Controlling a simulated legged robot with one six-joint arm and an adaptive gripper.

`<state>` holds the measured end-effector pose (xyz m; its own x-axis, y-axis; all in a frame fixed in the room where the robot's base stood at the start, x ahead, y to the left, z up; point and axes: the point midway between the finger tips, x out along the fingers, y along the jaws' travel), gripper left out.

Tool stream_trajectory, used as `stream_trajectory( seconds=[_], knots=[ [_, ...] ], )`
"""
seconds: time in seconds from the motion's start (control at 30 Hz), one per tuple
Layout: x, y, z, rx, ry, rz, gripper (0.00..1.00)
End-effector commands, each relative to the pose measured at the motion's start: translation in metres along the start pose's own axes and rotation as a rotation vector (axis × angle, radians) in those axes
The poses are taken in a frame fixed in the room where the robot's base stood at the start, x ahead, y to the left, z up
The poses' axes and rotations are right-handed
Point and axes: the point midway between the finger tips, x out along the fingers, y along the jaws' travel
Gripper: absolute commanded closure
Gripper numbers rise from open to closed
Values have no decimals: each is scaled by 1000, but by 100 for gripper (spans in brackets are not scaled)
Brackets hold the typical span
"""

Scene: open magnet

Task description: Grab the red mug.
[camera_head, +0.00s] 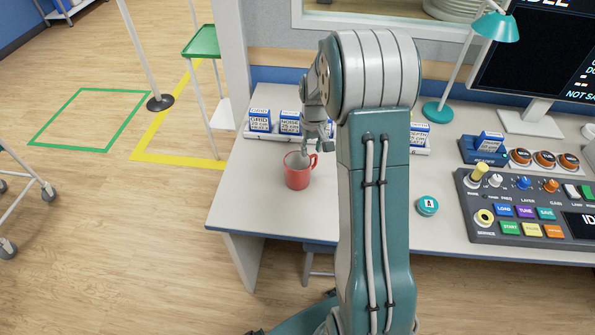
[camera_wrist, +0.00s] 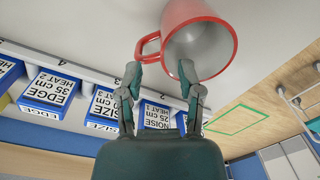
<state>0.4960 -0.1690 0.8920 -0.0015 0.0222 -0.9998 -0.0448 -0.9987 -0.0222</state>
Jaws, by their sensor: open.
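The red mug (camera_head: 297,172) stands upright on the white desk, near its left part, with its handle on the right in the head view. It is at the top of the wrist view (camera_wrist: 205,15), with its pale inside showing and its handle at the left. My gripper (camera_wrist: 160,72) is open. Its two fingertips are at the mug's near side: one overlaps the handle and the other overlaps the rim in the picture. I cannot tell whether they touch it. In the head view my gripper (camera_head: 318,148) is just behind and above the mug, partly hidden by my arm.
Blue-and-white labelled boxes (camera_head: 260,120) stand in a rack behind the mug; they also show in the wrist view (camera_wrist: 50,90). A round teal object (camera_head: 427,205) and a control panel (camera_head: 530,205) are to the right. The desk left of the mug is clear.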

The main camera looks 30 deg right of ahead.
Motion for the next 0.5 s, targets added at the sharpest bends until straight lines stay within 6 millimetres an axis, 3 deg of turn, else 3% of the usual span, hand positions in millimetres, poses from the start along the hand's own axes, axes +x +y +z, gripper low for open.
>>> stream_trajectory(
  seconds=[0.1, 0.27, 0.5],
  knots=[
    [17, -1, 0, -1, -2, 0, 53],
    [29, -2, 0, -1, 0, 0, 53],
    [65, -3, 1, 0, -1, 0, 53]
  ],
)
